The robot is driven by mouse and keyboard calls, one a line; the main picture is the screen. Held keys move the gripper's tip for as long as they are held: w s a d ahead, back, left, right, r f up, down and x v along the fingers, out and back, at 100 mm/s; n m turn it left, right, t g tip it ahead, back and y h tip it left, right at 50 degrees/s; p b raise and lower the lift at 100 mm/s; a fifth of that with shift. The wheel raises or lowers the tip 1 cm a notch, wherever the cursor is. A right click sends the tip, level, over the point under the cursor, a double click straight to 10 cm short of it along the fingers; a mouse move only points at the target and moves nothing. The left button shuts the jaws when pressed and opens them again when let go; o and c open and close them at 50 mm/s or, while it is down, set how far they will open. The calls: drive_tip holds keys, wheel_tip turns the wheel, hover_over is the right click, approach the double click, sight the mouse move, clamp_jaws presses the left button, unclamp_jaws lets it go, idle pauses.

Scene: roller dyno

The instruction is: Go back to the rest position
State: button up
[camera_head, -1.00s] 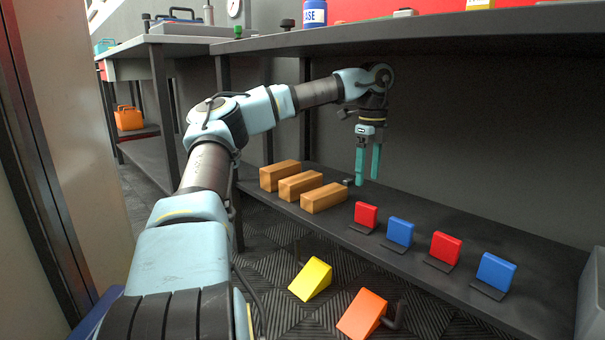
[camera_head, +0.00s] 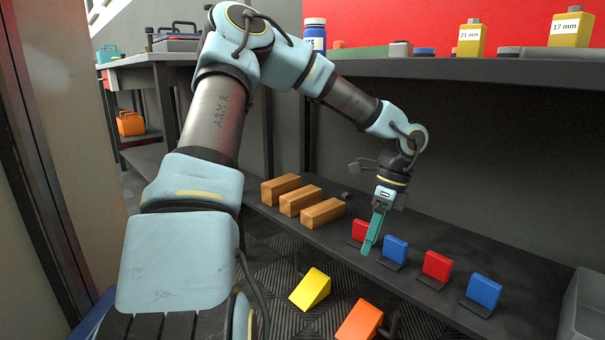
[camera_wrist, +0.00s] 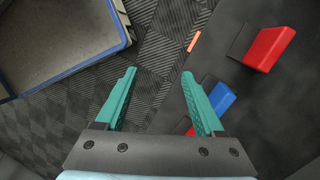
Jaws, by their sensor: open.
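My gripper (camera_head: 372,232) has teal fingers and points down over the lower shelf in the head view. In that view it overlaps the left red block (camera_head: 358,230) and hides part of it. A red block (camera_wrist: 268,48) lies further to the upper right.
The lower shelf (camera_head: 420,225) also holds wooden blocks (camera_head: 300,200) and more red and blue blocks. Yellow (camera_head: 310,288) and orange (camera_head: 359,322) wedges are on the floor. A blue-rimmed tray (camera_wrist: 122,22) shows in the wrist view.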

drive_tip(key=s+a+r+n+t+h+p, duration=0.1)
drive_tip(key=s+a+r+n+p, duration=0.2)
drive_tip(key=a+n, duration=0.4)
drive_tip(key=s+a+r+n+t+h+p, duration=0.1)
drive_tip(key=a+r+n+p, duration=0.2)
drive_tip(key=a+r+n, duration=0.35)
drive_tip(key=s+a+r+n+t+h+p, duration=0.1)
drive_tip(key=s+a+r+n+p, duration=0.25)
drive_tip(key=a+n, duration=0.45)
wheel_tip(320, 180, up, 37)
drive_tip(key=w+p, duration=0.1)
drive_tip(key=p, duration=3.7)
drive_tip(key=shift+a+n, duration=0.2)
drive_tip(key=shift+n, duration=0.15)
